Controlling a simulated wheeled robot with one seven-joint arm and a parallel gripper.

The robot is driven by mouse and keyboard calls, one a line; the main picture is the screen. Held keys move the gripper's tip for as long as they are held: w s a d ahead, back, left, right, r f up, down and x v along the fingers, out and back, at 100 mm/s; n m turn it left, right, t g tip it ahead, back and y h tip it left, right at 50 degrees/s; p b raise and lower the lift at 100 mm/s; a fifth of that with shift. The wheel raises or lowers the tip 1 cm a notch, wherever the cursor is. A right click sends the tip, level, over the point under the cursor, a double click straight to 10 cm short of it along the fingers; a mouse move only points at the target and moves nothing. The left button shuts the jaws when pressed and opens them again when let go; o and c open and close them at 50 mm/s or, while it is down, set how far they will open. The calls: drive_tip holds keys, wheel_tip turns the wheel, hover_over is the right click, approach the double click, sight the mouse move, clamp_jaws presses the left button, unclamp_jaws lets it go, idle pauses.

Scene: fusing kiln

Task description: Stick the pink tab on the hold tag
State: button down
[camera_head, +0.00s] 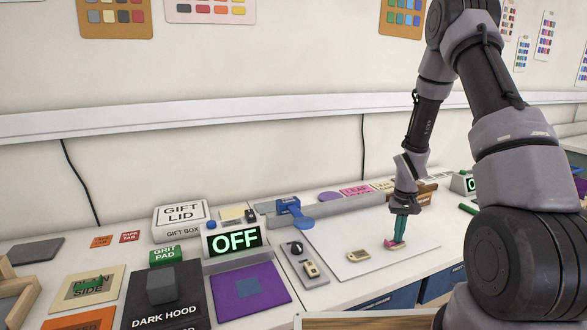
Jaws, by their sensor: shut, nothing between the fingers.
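My gripper (398,238) points down over the white board (335,236), with its teal fingers closed together and empty. A small pink piece (392,244), likely the pink tab, lies right at the fingertips on the board. Whether the fingers touch it, and what lies under it, I cannot tell. A small beige tag (358,255) with dark marks lies flat on the board, left of and nearer than the pink piece. Its writing is too small to read, so I cannot tell if it is the hold tag.
A grey tray (313,281) with small parts stands left of the board. A blue tape dispenser (290,210) and a sign reading OFF (234,241) stand further left. A pink label (355,191) lies on the ledge behind. The board's front is clear.

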drive_tip(key=shift+r, duration=3.5)
wheel_tip(320, 180, up, 13)
drive_tip(key=t, duration=0.2)
hover_over(394, 245)
drive_tip(key=s+a+r+m+t, duration=0.15)
drive_tip(key=s+r, duration=0.35)
drive_tip(key=r, duration=0.5)
drive_tip(key=s+a+r+t+y, duration=0.1)
drive_tip(key=s+a+r+t, duration=0.1)
drive_tip(key=s+r, duration=0.4)
drive_tip(key=s+a+r+m+t+y, duration=0.1)
drive_tip(key=s+a+r, duration=0.2)
drive_tip(key=s+r, duration=0.3)
drive_tip(key=s, duration=0.4)
drive_tip(key=shift+t, duration=0.35)
